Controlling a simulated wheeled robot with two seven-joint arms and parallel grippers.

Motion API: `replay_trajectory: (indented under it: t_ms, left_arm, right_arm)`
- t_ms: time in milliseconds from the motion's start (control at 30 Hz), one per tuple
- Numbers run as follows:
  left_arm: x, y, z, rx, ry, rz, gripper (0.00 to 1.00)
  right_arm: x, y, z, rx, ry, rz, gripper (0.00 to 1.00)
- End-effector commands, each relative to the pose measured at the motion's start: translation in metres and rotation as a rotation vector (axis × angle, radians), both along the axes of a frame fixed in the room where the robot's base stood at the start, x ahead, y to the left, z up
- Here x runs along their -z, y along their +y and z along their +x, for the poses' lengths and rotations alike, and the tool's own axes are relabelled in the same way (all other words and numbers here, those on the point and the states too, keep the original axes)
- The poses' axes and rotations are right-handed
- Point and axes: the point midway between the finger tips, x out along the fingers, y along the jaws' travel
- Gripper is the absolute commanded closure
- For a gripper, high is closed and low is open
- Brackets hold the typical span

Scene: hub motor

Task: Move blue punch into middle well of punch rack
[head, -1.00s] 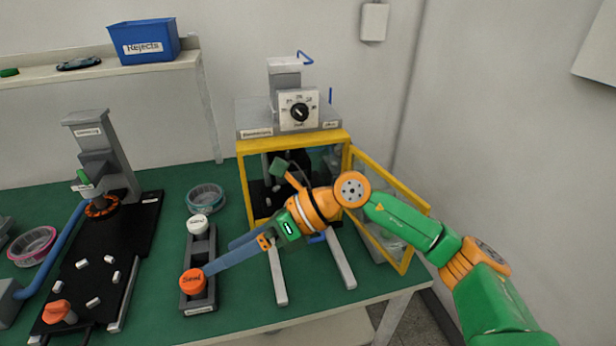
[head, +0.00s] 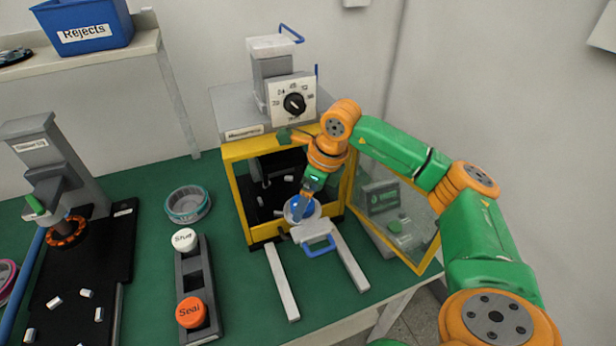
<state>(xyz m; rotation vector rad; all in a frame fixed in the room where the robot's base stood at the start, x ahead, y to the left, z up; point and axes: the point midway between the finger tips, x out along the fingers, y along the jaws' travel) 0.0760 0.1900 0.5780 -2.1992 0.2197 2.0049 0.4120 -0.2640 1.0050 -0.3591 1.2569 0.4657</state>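The punch rack (head: 213,290) is a long grey holder on the green table. A white punch marked "Stud" (head: 184,240) stands in its far well and an orange punch marked "Seal" (head: 191,312) in its near well. The middle well between them looks empty. A round pale-blue piece (head: 290,216), which may be the blue punch, sits at the front opening of the yellow-framed press. My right gripper (head: 301,208) points down onto it, its blue fingers overlapping the piece. Whether they grip it is unclear. My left gripper is not in view.
The yellow press frame (head: 236,200) and its open, see-through door (head: 405,225) stand close around my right arm. A slide with a blue handle (head: 320,247) and two pale rails (head: 282,283) reach forward.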

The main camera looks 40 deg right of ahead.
Motion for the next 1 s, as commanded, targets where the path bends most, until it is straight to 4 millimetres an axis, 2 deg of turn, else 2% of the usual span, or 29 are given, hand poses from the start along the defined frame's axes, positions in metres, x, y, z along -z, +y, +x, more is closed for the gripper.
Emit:
replay_trajectory:
  t_ms: [133,367,467,700,733,767,800,833,1000]
  left_arm:
    - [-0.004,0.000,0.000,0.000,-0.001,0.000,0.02]
    - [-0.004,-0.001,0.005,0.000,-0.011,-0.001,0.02]
    - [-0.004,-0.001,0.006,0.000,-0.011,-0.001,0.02]
    - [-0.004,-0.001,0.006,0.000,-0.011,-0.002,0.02]
    - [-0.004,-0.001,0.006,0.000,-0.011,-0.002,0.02]
    - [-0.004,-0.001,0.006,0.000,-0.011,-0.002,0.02]
    - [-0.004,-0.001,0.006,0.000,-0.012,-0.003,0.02]
    - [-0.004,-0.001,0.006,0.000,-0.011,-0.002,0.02]
    - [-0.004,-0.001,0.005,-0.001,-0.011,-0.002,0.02]
  right_arm:
    - [0.012,0.002,0.003,0.000,0.001,0.000,0.00]
    - [0.015,0.003,0.004,0.000,0.000,0.001,0.00]
    - [0.015,0.003,0.004,0.000,0.000,0.001,0.24]
    - [0.014,0.002,0.004,0.000,-0.001,0.001,0.89]
    - [0.014,0.002,0.004,0.000,-0.001,0.001,0.97]
    - [0.014,0.002,0.004,0.000,0.000,0.001,1.00]
    - [0.014,0.003,0.004,0.000,0.000,0.001,1.00]
    - [0.014,0.003,0.004,0.000,0.000,0.001,0.35]
    - [0.015,0.003,0.003,0.000,0.000,0.001,0.81]
